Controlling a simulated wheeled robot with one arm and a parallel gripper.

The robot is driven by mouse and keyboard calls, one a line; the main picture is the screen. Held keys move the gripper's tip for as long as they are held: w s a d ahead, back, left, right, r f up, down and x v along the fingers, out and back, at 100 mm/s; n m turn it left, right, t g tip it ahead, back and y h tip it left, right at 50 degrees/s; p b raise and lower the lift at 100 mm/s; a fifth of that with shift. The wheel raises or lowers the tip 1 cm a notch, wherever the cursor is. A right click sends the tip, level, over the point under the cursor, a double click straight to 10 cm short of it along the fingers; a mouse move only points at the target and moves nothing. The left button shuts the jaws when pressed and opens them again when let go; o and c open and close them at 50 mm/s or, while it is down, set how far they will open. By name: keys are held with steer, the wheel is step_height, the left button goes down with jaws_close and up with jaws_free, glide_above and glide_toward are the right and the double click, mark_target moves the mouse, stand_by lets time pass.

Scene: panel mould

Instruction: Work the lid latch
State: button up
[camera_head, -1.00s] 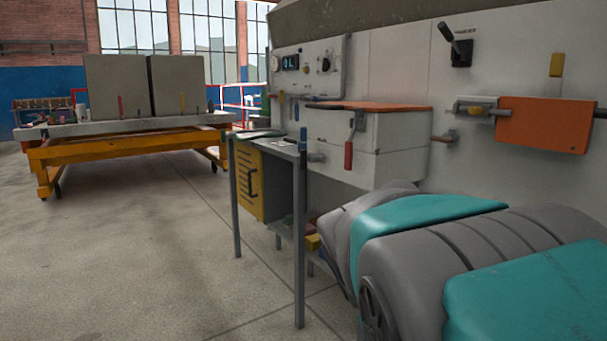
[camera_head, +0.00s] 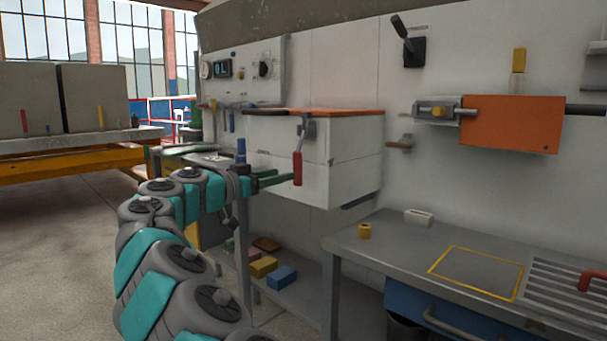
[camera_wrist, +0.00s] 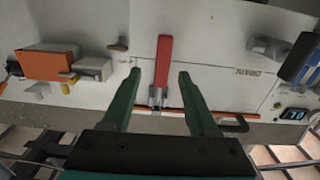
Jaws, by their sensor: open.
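In the wrist view the red handle (camera_wrist: 163,60) points up the picture, between the two green fingers. My gripper (camera_head: 276,180) is open, with its fingertips just left of the handle in the head view. The gripper also shows in the wrist view (camera_wrist: 159,76), one finger on each side of the handle with gaps. Whether the fingertips reach around the handle in depth is unclear.
A grey bench (camera_head: 400,248) with a yellow ring (camera_head: 364,230) and a white block (camera_head: 418,217) stands at the right. An orange block (camera_head: 512,124) and a black lever (camera_head: 402,28) are on the wall panel. Coloured blocks (camera_head: 264,266) lie on the low shelf.

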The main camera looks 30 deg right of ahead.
mark_target(295, 171)
steer(key=x, duration=0.4)
steer(key=p+x, duration=0.1)
steer(key=x, duration=0.2)
steer(key=shift+w+d+f, duration=0.1)
steer(key=shift+w+d, duration=0.15)
steer(key=shift+w, duration=0.1)
steer(key=shift+c, duration=0.2)
jaws_close()
stand_by(0.9)
